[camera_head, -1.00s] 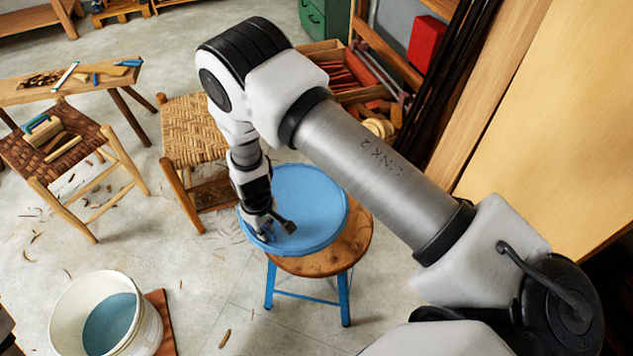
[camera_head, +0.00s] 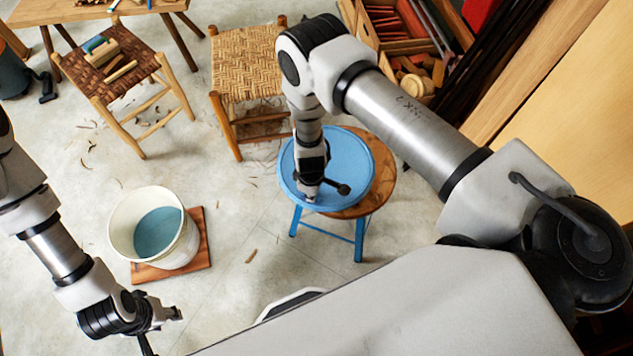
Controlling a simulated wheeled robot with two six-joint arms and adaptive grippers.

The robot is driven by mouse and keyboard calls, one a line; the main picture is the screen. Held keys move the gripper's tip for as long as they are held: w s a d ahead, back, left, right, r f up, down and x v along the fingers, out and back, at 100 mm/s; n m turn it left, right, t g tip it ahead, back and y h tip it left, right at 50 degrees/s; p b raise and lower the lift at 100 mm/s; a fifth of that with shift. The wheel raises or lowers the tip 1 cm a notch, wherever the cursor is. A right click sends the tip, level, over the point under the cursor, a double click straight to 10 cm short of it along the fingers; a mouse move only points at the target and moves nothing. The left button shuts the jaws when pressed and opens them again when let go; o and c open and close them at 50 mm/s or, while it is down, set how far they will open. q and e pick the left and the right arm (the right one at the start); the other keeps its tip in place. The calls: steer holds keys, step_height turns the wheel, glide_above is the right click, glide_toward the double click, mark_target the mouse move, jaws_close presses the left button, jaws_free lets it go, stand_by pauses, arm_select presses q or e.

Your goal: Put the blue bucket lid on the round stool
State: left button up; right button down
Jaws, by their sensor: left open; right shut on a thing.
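The blue bucket lid (camera_head: 348,160) lies flat over the round wooden stool (camera_head: 383,182) with blue legs. It covers most of the seat and is off-centre, overhanging to the left; wood shows along the right and lower right. I cannot tell whether the lid touches the seat. My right gripper (camera_head: 325,193) points down at the lid's near edge and is shut on it; the fingertips are small and partly hidden. My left gripper (camera_head: 164,329) is open and empty at the lower left, well apart from the lid and stool.
A white bucket (camera_head: 181,247) with blue-green contents stands on a reddish board (camera_head: 205,262) near my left gripper. A woven stool (camera_head: 247,77) stands just behind and left of the lid. A brown woven seat (camera_head: 108,72) holds tools. Open floor lies between bucket and round stool.

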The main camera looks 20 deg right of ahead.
steer(key=shift+w+d+f+b, duration=0.3)
steer(key=shift+w+b, duration=0.35)
steer(key=shift+b, duration=1.3)
steer(key=shift+w+d+f+b, duration=0.1)
steer(key=shift+w+d+b, duration=0.5)
steer(key=shift+b, duration=1.4)
steer(key=shift+w+d+f+b, duration=0.2)
steer(key=shift+w+b, duration=0.55)
steer(key=shift+b, duration=1.2)
steer(key=shift+r, duration=0.2)
step_height(320, 180, down, 4)
steer(key=b, duration=0.5)
steer(key=shift+w+d+r+b, duration=0.15)
steer(key=shift+r+b, duration=0.05)
steer(key=shift+b, duration=0.1)
steer(key=shift+r, duration=0.25)
steer(key=shift+f, duration=0.15)
steer(key=c, duration=1.2)
jaws_free()
